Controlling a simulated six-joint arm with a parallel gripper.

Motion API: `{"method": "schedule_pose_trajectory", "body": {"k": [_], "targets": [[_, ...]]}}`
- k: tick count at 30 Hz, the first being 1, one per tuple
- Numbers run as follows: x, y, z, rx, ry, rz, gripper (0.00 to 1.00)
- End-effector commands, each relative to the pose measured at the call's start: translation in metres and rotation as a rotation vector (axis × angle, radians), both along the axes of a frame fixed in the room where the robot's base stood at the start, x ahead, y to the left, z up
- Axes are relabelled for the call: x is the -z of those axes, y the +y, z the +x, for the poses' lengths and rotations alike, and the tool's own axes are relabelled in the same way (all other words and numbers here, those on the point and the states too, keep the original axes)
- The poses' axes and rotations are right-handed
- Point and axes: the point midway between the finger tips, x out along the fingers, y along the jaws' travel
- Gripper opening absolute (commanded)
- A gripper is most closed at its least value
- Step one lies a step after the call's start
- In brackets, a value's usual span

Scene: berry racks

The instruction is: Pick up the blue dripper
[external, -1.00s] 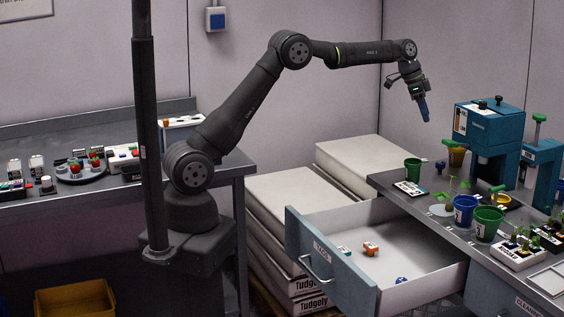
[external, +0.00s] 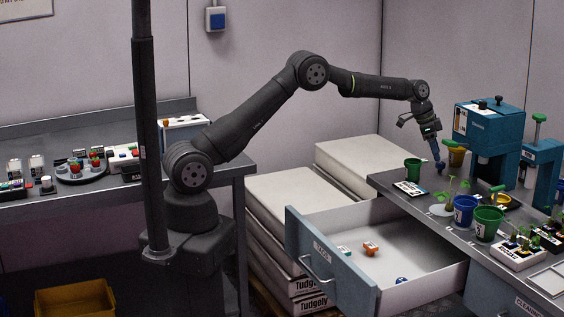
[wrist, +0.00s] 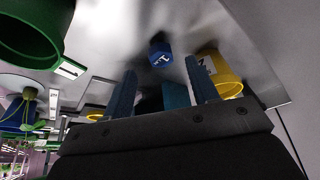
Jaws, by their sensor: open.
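A small blue piece with a white mark, which looks like the blue dripper (wrist: 160,55), stands on the grey metal worktop beyond my fingertips in the wrist view. My gripper (wrist: 162,88) is open there, with its two blue fingers apart and the piece apart from them. Another blue shape (wrist: 176,96) shows between the fingers; I cannot tell what it is. In the external view my gripper (external: 436,150) points down over the back of the right worktop, between a green cup (external: 413,169) and a yellow cup (external: 456,157). A small blue spot (external: 440,167) at its tips may be the dripper.
The green cup (wrist: 30,30) and yellow cup (wrist: 226,82) stand close on either side in the wrist view. A blue cup (external: 465,210), another green cup (external: 487,222) and a teal machine (external: 488,128) are farther right. An open drawer (external: 340,265) juts out in front.

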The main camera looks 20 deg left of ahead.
Motion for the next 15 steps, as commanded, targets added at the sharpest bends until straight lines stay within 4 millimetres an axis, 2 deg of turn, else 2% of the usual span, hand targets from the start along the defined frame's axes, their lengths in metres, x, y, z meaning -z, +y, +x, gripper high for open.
{"method": "schedule_pose_trajectory", "body": {"k": [7, 15], "targets": [[0.037, -0.008, 0.002, 0.0, 0.001, 0.002, 0.54], [0.041, -0.009, 0.002, 0.0, 0.0, 0.001, 0.52]]}}
